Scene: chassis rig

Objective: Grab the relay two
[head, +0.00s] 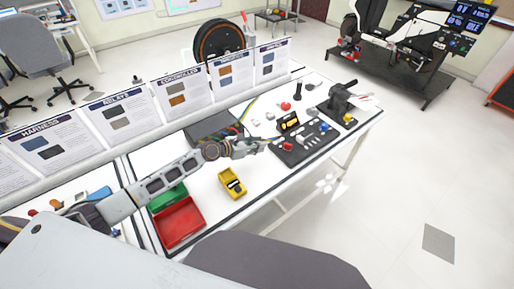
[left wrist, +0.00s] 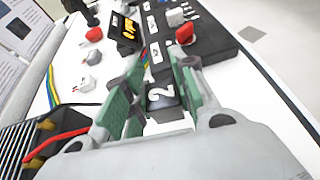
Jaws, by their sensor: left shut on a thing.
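My left gripper (head: 262,147) reaches across the table to the near left edge of a black board (head: 306,152) with small parts on it. In the left wrist view, the green-padded fingers of this gripper (left wrist: 158,100) are shut on a black block marked with a white 2, relay two (left wrist: 161,97). A white part shows below the mark. The black board (left wrist: 212,32) is just beyond the fingers; I cannot tell whether the relay touches it. In the head view the relay is too small to make out. My right gripper is not in view.
A dark tray with wires (head: 213,127) lies left of the gripper. Labelled cards (head: 180,92) line the back edge. Red and grey knobs stand beyond.

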